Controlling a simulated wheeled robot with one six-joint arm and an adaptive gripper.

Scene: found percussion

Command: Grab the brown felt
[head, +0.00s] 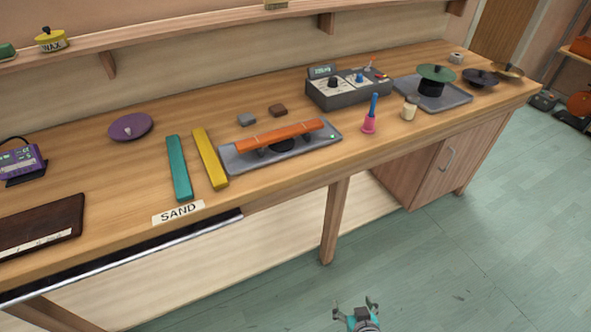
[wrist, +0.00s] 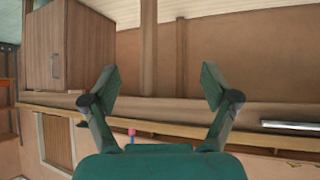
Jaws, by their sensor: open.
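A small brown block, which looks like the brown felt (head: 278,110), lies on the wooden bench behind the orange bar. A grey block of similar size (head: 246,119) lies just left of it. My gripper (head: 356,309) is at the bottom of the head view, over the floor in front of the bench and well apart from the brown block. In the wrist view my gripper (wrist: 159,84) has its two fingers spread with nothing between them. The brown block cannot be made out in the wrist view.
The orange bar (head: 283,134) sits on a grey tray (head: 232,160) in front of the blocks. Teal (head: 178,168) and yellow (head: 209,158) bars lie left.

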